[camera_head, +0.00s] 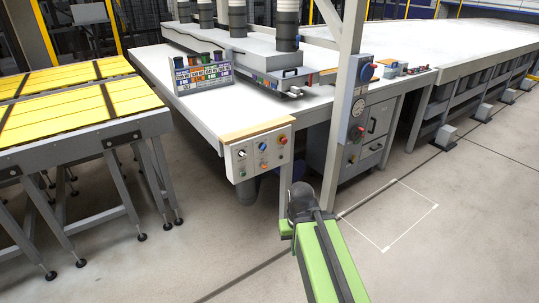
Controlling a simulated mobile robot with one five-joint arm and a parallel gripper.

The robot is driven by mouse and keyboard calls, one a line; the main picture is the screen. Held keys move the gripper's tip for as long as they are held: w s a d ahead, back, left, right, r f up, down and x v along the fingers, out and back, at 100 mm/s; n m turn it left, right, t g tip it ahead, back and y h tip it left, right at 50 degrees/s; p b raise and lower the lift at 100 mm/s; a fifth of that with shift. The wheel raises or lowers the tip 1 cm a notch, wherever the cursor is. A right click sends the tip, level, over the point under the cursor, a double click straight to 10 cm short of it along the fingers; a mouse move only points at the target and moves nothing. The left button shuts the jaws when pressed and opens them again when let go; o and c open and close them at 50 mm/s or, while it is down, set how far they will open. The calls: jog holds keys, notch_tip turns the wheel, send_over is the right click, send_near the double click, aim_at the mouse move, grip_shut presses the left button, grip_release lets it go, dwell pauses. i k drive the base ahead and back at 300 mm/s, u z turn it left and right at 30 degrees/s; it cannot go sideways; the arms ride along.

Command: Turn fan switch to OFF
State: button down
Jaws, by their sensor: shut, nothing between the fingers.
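A light-grey control box (259,155) hangs on the front corner of the white table. It carries a black knob (242,154), a blue knob (263,146), a red knob (283,140) and smaller buttons below. A grey post to its right bears another panel (357,112) with a dial and a red button. I cannot tell which control is the fan switch, nor read its position. My green arm reaches up from the bottom, and my gripper (301,203) is at its dark end, below and right of the control box, apart from it. It is shut and empty; its fingertips are hard to make out.
The white table (185,98) holds a rack of coloured items (202,72) and a machine with dark pipes. A yellow-topped roller table (75,88) stands left. The grey post (344,80) rises right of the control box. The floor in front is clear.

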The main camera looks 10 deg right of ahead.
aim_at(262, 146)
jog(key=u, duration=0.15)
jog(key=i, duration=0.95)
jog(key=z, duration=0.1)
jog(key=k, duration=1.35)
jog(key=u, duration=0.25)
jog(key=i, duration=1)
jog(key=u, duration=0.55)
jog(key=i, duration=0.65)
jog(key=u, duration=0.2)
